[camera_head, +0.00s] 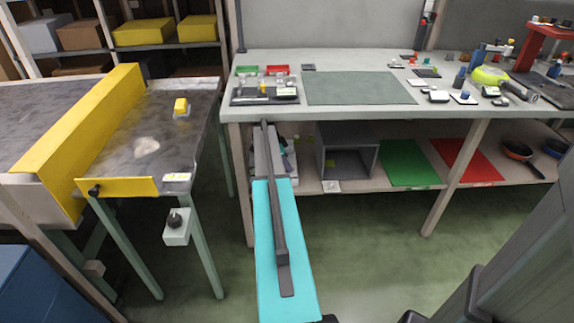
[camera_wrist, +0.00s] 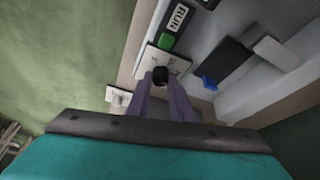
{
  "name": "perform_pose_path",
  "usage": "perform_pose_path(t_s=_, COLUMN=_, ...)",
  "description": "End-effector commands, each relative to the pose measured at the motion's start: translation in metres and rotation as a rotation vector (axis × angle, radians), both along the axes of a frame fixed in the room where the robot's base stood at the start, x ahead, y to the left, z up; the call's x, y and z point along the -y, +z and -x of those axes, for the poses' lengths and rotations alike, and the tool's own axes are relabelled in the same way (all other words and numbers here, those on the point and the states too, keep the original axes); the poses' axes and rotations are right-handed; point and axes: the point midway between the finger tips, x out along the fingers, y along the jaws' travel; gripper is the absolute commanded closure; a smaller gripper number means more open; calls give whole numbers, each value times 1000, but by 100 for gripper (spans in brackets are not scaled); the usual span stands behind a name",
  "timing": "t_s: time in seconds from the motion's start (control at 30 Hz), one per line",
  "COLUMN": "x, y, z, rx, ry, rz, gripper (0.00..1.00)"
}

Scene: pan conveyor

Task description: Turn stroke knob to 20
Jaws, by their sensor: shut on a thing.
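In the wrist view, a small black knob (camera_wrist: 160,75) sits on a pale plate (camera_wrist: 149,63) with fine dark marks too small to read. My gripper (camera_wrist: 163,83) is shut on this knob, one purple-grey finger on each side. I cannot tell which mark the knob points to. In the head view, my teal arm reaches up to the left front of the workbench, and the fingertips and the knob cannot be made out there.
A RUN label (camera_wrist: 178,18) and a green button (camera_wrist: 166,41) are just above the knob. A pale knob (camera_wrist: 118,97) is at left, a blue part (camera_wrist: 209,82) at right. The workbench (camera_head: 450,112) overhangs its lower shelf. A yellow-edged conveyor (camera_head: 115,110) stands left.

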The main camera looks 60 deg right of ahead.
Motion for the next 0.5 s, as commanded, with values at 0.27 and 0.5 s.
perform_pose_path(t_s=0.27, x=0, y=0, z=-1, rx=2, ry=-18, rz=-1, gripper=100)
perform_pose_path(t_s=0.5, x=0, y=0, z=-1, rx=2, ry=-17, rz=-1, gripper=73)
